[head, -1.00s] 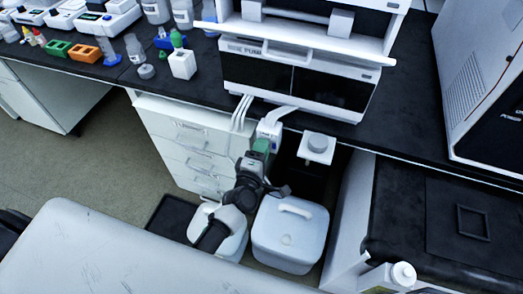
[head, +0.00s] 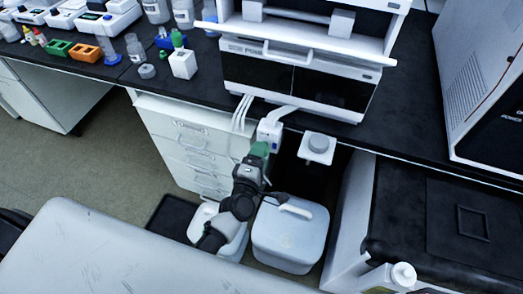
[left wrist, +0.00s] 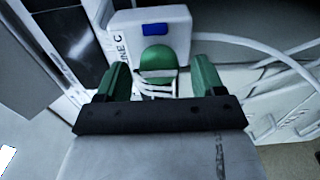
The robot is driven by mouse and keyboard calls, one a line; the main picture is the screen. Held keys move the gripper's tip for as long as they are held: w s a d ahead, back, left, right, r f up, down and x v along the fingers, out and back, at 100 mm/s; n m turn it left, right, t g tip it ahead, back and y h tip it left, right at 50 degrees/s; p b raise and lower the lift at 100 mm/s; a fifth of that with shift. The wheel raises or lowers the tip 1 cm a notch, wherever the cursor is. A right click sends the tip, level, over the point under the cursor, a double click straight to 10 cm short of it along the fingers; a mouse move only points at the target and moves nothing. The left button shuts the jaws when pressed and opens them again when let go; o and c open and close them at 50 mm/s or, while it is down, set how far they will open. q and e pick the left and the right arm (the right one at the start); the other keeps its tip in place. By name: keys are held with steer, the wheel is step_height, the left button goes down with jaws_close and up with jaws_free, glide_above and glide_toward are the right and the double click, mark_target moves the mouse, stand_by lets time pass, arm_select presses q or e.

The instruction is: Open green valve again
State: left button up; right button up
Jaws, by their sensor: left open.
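The green valve (left wrist: 157,60) is a rounded green knob on the front of a white box (left wrist: 150,28) with a blue label in the left wrist view. In the head view, the white box (head: 270,130) hangs at the bench edge; my gripper hides the valve there. My left gripper (left wrist: 160,77) is open, with one green finger on each side of the valve. Whether the fingers touch it cannot be told. In the head view, the left gripper (head: 259,150) is just below the box. My right gripper is not in view.
White tubes (head: 241,113) run down from the bench beside the box. A white drawer cabinet (head: 185,140) is to the left. A white lidded container (head: 290,240) stands below right, and a small white shelf with a round cap (head: 318,147) is right of the gripper.

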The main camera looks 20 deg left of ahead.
arm_select(q)
steer(key=s, duration=0.8)
steer(key=shift+s+a, duration=0.15)
steer(key=shift+s, duration=0.25)
